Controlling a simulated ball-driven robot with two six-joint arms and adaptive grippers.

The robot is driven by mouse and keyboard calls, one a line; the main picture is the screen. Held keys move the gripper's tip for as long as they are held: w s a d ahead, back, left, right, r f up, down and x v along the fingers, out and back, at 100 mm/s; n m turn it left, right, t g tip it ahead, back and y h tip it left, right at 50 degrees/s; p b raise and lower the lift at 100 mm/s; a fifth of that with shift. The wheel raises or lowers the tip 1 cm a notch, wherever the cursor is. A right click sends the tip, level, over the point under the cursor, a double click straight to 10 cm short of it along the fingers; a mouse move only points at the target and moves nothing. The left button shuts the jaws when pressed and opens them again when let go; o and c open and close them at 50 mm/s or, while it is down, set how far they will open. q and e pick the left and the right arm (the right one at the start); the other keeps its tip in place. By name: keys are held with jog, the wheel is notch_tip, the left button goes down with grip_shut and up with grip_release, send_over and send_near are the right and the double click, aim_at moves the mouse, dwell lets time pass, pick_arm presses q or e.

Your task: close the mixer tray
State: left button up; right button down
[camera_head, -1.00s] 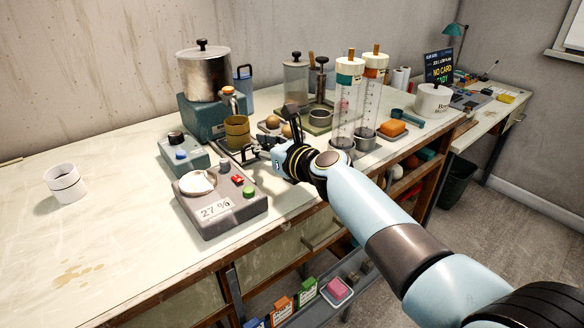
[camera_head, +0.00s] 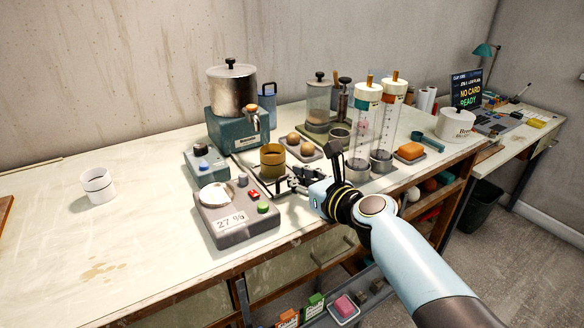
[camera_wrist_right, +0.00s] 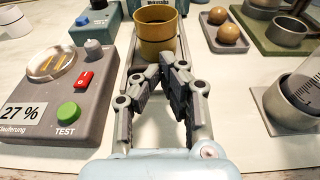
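The mixer (camera_head: 238,130) is a teal machine with a steel pot and a small tap, at the back left of the bench. Its tray (camera_head: 262,182) sticks out at the front and carries an ochre cup (camera_head: 272,163). In the right wrist view the cup (camera_wrist_right: 156,40) stands upright on the pale tray (camera_wrist_right: 131,57). My right gripper (camera_head: 284,180) is at the tray's front end. In the wrist view its fingers (camera_wrist_right: 169,68) come together there, apparently shut on the tray's front; they hide the grip point. My left gripper is out of view.
A grey tester (camera_head: 238,218) reading 27 % stands left of the gripper. A small teal box (camera_head: 206,164) is behind it. A tray with brown balls (camera_head: 300,147) and tall clear cylinders (camera_head: 362,135) stand to the right. The bench's left side is mostly clear around a white cup (camera_head: 98,186).

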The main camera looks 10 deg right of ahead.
jog(key=s+r, duration=0.1)
jog(key=d, duration=0.1)
jog(key=s+r, duration=0.1)
jog(key=shift+s+d+r+p, duration=0.25)
jog(key=shift+s+r+p, duration=0.1)
jog(key=v, duration=0.2)
jog(key=shift+s+a, duration=0.1)
jog(key=shift+s, duration=0.3)
jog(key=shift+s+f, duration=0.1)
jog(key=shift+s, duration=0.05)
jog(key=f+b+v, duration=0.2)
jog(key=b+v, duration=0.7)
jog(key=v, duration=0.1)
jog(key=b+x, duration=0.2)
jog(key=x, duration=1.1)
jog(key=shift+f, duration=0.15)
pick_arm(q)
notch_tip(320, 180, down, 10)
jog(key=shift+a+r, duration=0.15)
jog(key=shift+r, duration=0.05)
